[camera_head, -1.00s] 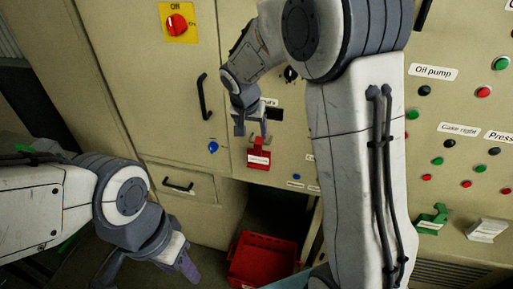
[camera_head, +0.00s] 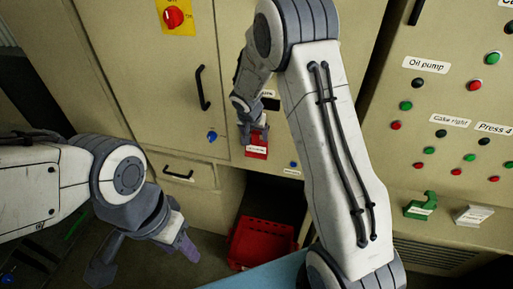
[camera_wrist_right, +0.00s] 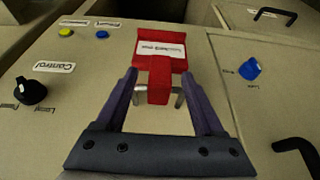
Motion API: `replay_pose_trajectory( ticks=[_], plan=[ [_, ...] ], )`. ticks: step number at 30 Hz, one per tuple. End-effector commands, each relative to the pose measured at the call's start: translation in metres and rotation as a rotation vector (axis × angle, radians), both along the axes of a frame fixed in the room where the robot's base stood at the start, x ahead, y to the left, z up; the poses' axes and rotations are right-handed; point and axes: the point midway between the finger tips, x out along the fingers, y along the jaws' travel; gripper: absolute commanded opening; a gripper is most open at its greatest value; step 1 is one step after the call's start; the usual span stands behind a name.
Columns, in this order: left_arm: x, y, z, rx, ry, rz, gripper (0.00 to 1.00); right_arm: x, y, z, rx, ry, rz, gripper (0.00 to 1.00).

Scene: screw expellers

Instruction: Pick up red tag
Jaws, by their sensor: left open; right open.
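The red tag (camera_head: 257,150) with a white label hangs on the front of the beige cabinet. In the right wrist view the red tag (camera_wrist_right: 161,65) has a narrow red strap over a metal bracket (camera_wrist_right: 179,97). My right gripper (camera_head: 254,128) is open at the tag's top. In the right wrist view its two fingers (camera_wrist_right: 160,92) stand on either side of the strap, with gaps to it. My left gripper (camera_head: 145,262) is open and empty at the lower left, away from the tag.
A red crate (camera_head: 262,244) sits on the floor below. A blue knob (camera_head: 212,136) and a black handle (camera_head: 203,88) stick out left of the tag. A black Control knob (camera_wrist_right: 31,91) is nearby. Green (camera_head: 420,206) and white (camera_head: 473,215) tags hang at right.

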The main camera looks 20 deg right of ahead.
Motion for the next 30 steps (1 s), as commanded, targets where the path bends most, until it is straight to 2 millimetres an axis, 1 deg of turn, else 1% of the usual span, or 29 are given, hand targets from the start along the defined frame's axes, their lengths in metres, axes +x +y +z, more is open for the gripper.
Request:
replay_pose_trajectory(
  ticks=[2,5,6,7,8,30],
  plan=[
    [-0.0001,0.0000,-0.0003,0.000,0.000,0.000,0.50,0.0001,0.0001,0.0002,0.000,0.000,0.000,0.70],
    [-0.0001,0.0000,-0.0003,0.000,0.000,0.000,0.50,0.0000,0.0001,0.0003,0.000,0.000,0.000,0.36],
    [-0.0001,0.0000,-0.0003,0.000,0.000,0.000,0.50,0.0000,0.0001,0.0004,0.000,0.000,0.000,0.20],
    [-0.0001,0.0000,-0.0003,0.000,0.000,0.000,0.50,0.0000,0.0001,0.0004,0.000,0.000,0.000,0.09],
    [-0.0001,0.0000,-0.0003,0.000,0.000,0.000,0.50,0.0000,0.0001,0.0005,0.000,0.000,0.000,0.00],
    [0.0000,0.0000,-0.0002,0.000,0.000,0.000,0.50,0.0001,0.0002,0.0009,-0.001,-0.001,0.000,0.00]
  ],
)
